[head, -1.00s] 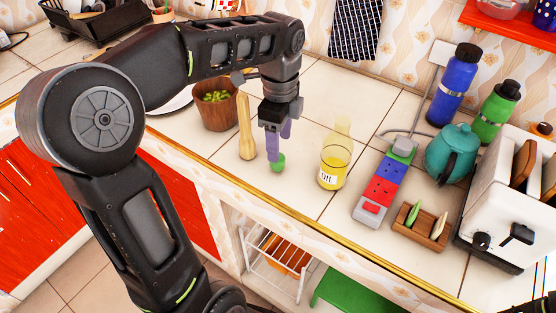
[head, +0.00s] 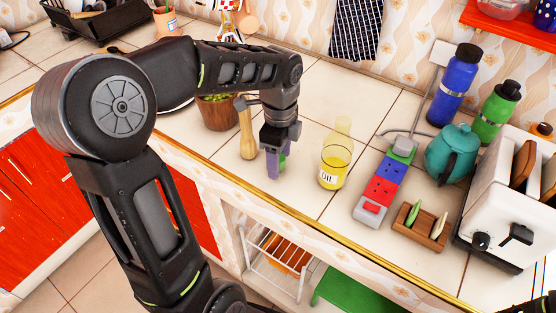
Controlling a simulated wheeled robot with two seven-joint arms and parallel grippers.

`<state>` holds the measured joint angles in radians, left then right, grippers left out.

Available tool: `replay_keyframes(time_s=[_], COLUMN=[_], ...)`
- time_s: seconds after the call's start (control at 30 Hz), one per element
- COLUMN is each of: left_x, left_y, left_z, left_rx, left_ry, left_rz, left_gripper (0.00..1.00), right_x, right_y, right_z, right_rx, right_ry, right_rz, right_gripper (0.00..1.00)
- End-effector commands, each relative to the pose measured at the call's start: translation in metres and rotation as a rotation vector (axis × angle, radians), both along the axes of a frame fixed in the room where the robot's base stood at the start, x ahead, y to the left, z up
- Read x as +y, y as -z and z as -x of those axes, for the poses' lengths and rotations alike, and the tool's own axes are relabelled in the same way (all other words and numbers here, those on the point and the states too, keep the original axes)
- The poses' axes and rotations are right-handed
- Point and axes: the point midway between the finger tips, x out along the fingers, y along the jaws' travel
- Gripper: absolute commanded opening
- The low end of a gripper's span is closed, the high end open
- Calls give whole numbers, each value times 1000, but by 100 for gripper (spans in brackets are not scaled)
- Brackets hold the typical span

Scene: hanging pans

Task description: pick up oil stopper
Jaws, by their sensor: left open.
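The green oil stopper (head: 283,160) is near the counter front, left of the oil bottle. Only part of it shows, as a finger covers the rest. My left gripper (head: 276,162) points down with its purple fingers around the stopper. The gripper is open; I cannot tell whether a finger touches the stopper. The glass oil bottle (head: 334,165), with yellow oil and an "OIL" label, stands upright just to the right.
The tiles behind the gripper are fairly clear.

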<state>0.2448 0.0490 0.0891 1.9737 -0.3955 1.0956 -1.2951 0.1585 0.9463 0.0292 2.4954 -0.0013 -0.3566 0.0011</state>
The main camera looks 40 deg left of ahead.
Motion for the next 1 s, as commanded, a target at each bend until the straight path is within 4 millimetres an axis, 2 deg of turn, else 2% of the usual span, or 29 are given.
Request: replay_keyframes(time_s=[0.43,1.0], left_x=[0,0], left_y=[-1,-1], left_z=[0,0], left_rx=[0,0], left_ry=[0,0], left_rz=[0,0], left_gripper=[59,13], right_x=[0,0], right_y=[0,0], right_z=[0,0], right_rx=[0,0], right_ry=[0,0], right_rz=[0,0], right_gripper=[80,80])
